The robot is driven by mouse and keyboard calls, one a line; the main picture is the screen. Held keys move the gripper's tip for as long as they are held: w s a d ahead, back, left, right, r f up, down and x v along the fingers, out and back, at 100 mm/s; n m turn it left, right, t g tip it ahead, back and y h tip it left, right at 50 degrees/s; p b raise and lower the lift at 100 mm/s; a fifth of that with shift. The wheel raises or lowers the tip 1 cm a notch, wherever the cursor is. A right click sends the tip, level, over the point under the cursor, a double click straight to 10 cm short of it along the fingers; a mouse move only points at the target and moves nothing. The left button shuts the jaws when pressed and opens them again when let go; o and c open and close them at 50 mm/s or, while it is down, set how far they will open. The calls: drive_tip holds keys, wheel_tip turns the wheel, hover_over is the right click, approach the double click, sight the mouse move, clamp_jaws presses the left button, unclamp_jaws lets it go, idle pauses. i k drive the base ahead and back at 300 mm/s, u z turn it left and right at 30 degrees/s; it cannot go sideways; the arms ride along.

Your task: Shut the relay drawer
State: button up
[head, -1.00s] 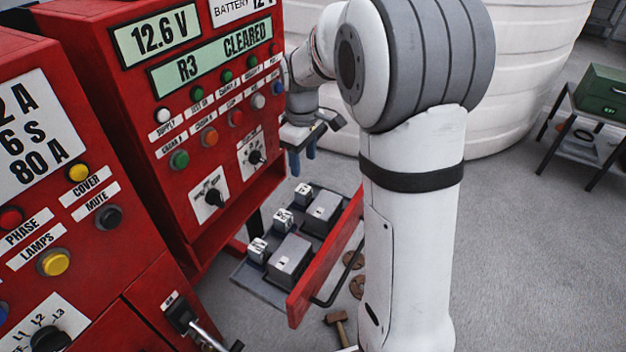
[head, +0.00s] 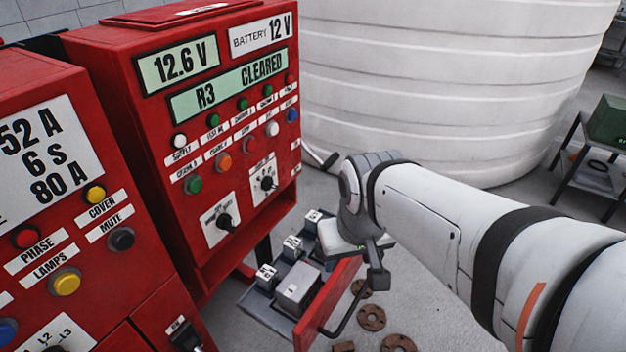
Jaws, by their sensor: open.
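The relay drawer (head: 325,308) stands pulled out below the right-hand red cabinet (head: 215,130). Its red front panel faces right and carries a dark bar handle (head: 347,318). Inside the grey tray are several small white-topped relays and grey boxes, partly hidden by my wrist. My gripper (head: 377,274) is over the far end of the drawer, beside the top of its front panel. Its jaws are open and nothing shows between them. They are partly hidden by the wrist, and I cannot tell whether they touch the panel.
A second red cabinet (head: 70,200) stands at the left. A large white tank (head: 450,80) rises behind my arm. Rusty flanges (head: 371,317) lie on the floor beside the drawer. A dark stand (head: 590,180) with a green box (head: 608,120) is at the far right.

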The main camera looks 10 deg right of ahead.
sight(261, 306)
drive_tip(key=z, duration=0.05)
drive_tip(key=k, duration=1)
drive_tip(key=u, duration=0.35)
drive_tip(key=i, duration=0.6)
drive_tip(key=z, duration=0.05)
